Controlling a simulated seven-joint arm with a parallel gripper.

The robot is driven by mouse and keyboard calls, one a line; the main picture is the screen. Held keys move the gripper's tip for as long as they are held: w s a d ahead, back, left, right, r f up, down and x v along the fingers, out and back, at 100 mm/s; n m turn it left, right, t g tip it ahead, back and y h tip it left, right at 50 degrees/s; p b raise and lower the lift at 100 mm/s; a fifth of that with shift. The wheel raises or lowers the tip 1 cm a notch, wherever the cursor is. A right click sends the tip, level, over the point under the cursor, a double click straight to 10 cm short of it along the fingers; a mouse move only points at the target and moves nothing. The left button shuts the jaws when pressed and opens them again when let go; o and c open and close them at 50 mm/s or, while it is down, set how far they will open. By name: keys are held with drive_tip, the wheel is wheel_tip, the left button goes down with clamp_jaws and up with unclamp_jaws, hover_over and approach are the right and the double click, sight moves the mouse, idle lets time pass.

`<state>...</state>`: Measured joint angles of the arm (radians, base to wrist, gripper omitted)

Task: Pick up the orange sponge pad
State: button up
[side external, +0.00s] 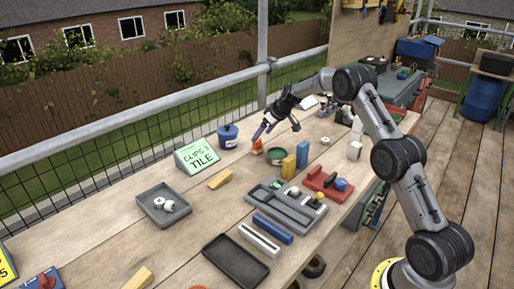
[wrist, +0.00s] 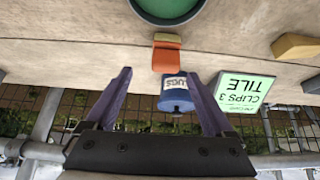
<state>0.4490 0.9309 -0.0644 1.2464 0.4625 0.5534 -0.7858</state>
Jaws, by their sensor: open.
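The orange sponge pad (side external: 257,147) is a small orange block on the wooden bench, between the blue pot and the round green dish in the side view. In the wrist view the orange pad (wrist: 166,58) shows beyond the fingertips, roughly midway between them, with a brownish face along one edge. My gripper (side external: 277,129) is above the bench close to the pad, with one finger just above it. In the wrist view my gripper (wrist: 159,76) has its two purple fingers wide apart with nothing held between them.
The blue pot (side external: 228,136) stands left of the pad; its label shows in the wrist view (wrist: 173,86). The green dish (side external: 276,156) is close on the other side. Yellow and blue upright blocks (side external: 295,160) stand beyond. A green sign (side external: 197,156) stands left of the pot.

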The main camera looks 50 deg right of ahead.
sight(254, 144)
drive_tip(key=shift+a+x, duration=0.2)
drive_tip(key=shift+x, duration=1.7)
drive_tip(key=shift+a+x, duration=0.2)
drive_tip(key=shift+x, duration=1.65)
clamp_jaws()
